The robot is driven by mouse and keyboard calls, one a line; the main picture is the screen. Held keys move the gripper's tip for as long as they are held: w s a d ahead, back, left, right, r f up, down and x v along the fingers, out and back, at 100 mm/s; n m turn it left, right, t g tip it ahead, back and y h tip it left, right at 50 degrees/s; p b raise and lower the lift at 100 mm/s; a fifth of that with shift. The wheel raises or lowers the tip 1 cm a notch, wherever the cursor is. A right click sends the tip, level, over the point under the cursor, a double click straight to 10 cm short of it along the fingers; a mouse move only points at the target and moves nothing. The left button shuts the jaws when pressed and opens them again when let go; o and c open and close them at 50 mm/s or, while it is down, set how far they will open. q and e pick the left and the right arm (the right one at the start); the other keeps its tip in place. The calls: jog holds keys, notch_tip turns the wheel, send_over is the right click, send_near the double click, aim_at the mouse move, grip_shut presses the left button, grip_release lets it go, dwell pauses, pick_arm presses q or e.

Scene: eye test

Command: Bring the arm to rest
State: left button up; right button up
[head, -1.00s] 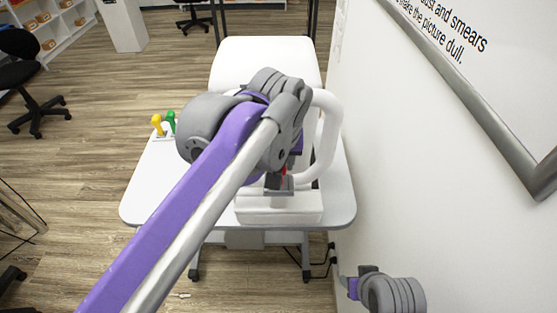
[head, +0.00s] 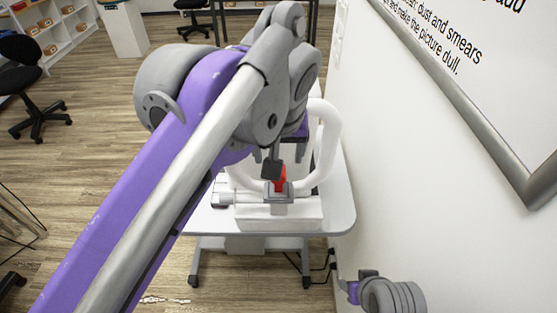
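My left arm reaches in from the lower left. Its grey wrist covers much of the table and the machine. One dark fingertip of my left gripper (head: 272,168) shows below the wrist, just in front of a small red part (head: 281,179) on the white eye-test machine (head: 285,216). I cannot tell whether it touches the red part.
The machine stands on a white wheeled table (head: 340,205), close to a wall with a framed sign (head: 480,90) on the right. A black office chair (head: 35,85), shelves (head: 45,20) and a white pedestal (head: 124,30) stand at the back left. The wooden floor on the left is mostly clear.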

pick_arm(q)
jog(key=s+a+f+p, duration=0.1)
jog(key=s+a+f, duration=0.3)
jog(key=a+f, duration=0.2)
jog(key=s+a+f+t+p, duration=0.1)
jog(key=s+a+f, duration=0.3)
jog(key=f, duration=0.6)
jog(key=s+a+f+p, duration=0.2)
jog(key=s+a+f, duration=0.2)
jog(key=a+f, duration=0.3)
jog(key=shift+s+a+f, duration=0.3)
jog(key=shift+a+f, duration=0.05)
jog(key=shift+f, duration=0.15)
